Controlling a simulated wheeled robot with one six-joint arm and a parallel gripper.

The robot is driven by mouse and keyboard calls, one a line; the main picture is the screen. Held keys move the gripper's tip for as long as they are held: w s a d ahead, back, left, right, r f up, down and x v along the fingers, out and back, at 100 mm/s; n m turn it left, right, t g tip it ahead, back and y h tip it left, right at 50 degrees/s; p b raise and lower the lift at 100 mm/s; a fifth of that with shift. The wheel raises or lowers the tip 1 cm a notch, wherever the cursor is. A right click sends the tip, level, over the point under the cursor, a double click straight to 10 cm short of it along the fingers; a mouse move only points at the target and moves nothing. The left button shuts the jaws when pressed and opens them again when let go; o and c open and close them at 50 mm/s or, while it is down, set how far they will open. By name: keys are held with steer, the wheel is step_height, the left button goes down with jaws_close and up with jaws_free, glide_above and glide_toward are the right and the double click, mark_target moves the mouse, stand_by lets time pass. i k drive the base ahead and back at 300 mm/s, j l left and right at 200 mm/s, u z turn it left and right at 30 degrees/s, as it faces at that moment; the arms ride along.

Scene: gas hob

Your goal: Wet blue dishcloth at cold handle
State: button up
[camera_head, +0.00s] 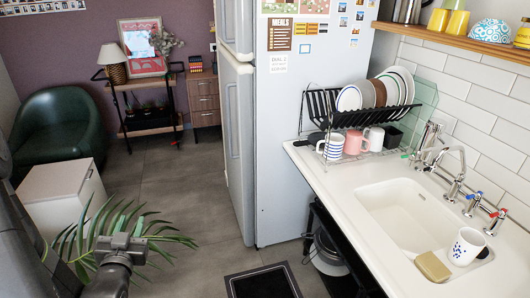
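The cold handle (473,203) has a blue mark and stands on the counter behind the sink, at the right of the picture. A second handle (496,220) with a red mark stands to its right. The curved metal tap (452,152) rises to the left of both, over the white sink (410,216). I see no blue dishcloth in this view. My gripper (121,243) is at the lower left, over the floor and far from the sink. It is small and dark, and I cannot tell whether it is open.
A dotted cup (466,246) and a tan sponge-like block (432,266) are at the sink's near right. A dish rack (362,112) with plates and several mugs stands beside the fridge (285,160). Palm leaves (75,238) surround my gripper. Grey floor (195,210) is clear mid-picture.

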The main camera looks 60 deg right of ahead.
mark_target(478, 195)
steer(key=l+z, duration=0.65)
steer(key=z, duration=0.2)
steer(key=i+l+z, duration=0.15)
steer(key=z, duration=0.25)
steer(key=i+l+z, duration=0.15)
steer(key=l+z, duration=0.25)
steer(key=i+l+z, duration=0.15)
steer(key=z, duration=0.3)
steer(key=i+l+z, duration=0.2)
steer(key=z, duration=0.2)
steer(key=k+l+z, duration=0.1)
steer(key=z, duration=0.15)
steer(key=i+l, duration=0.05)
steer(key=l, duration=0.05)
